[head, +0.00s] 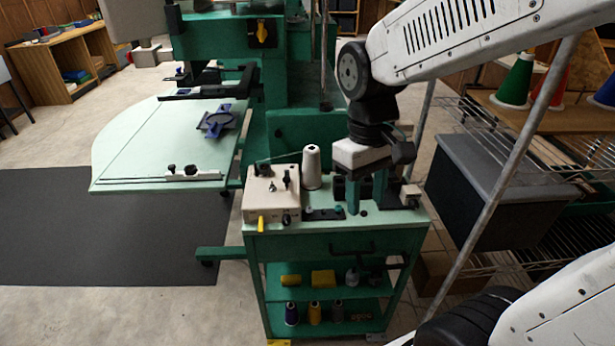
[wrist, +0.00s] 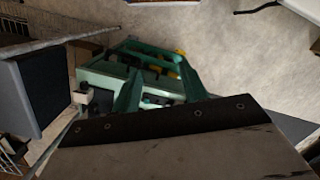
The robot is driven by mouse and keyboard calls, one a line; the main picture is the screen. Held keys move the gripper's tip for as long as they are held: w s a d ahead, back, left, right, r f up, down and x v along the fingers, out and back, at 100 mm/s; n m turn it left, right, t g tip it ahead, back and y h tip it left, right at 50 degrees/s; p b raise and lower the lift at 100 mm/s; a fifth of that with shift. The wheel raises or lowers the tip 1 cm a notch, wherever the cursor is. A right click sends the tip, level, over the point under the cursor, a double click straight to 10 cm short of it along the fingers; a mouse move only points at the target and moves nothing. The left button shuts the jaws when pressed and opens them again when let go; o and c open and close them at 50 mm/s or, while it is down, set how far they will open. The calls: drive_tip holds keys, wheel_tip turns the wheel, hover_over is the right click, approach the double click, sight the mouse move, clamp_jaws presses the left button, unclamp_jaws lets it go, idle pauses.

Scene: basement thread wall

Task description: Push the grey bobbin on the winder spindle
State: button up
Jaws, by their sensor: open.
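A beige winder box (head: 270,200) with dark knobs, a thin dark upright part and a yellow lever stands on the left of the green cart top (head: 385,217). A white thread cone (head: 312,168) stands upright beside it. My gripper (head: 366,208) points down over the right half of the cart top, with two green fingers apart. In the wrist view my gripper (wrist: 158,72) is open above the cart, and I see nothing held. I cannot make out the grey bobbin for certain; small dark parts near the fingers are partly hidden and too small to tell.
Yellow and dark spools (head: 313,312) stand on the cart's lower shelves. A green machine with a pale table (head: 150,140) is at the left. A wire rack with a dark bin (head: 490,190) and a slanted pole (head: 510,180) crowd the right. Floor at front left is clear.

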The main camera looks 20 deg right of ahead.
sight(309, 208)
drive_tip(key=w+f+n, duration=0.4)
drive_tip(key=w, duration=0.2)
drive_tip(key=w+a+f+n, duration=0.1)
drive_tip(key=w+f+n, duration=0.3)
drive_tip(key=w, duration=0.3)
drive_tip(key=w+a+f+n+t, duration=0.1)
drive_tip(key=w+f+n, duration=0.2)
drive_tip(key=w+n, duration=0.2)
drive_tip(key=shift+w+f, duration=0.2)
drive_tip(key=shift+w, duration=0.35)
drive_tip(key=shift+w+f, duration=0.2)
drive_tip(key=shift+w, duration=0.35)
drive_tip(key=shift+w+f+n+t, duration=0.2)
drive_tip(key=shift+f+n, duration=0.3)
drive_tip(key=shift+f, duration=1.4)
drive_tip(key=shift+w+f+n+t, duration=0.15)
drive_tip(key=shift+f+n, duration=0.35)
drive_tip(key=shift+f, duration=1.4)
clamp_jaws()
drive_tip(key=shift+r, duration=0.2)
drive_tip(key=shift+r, duration=1.6)
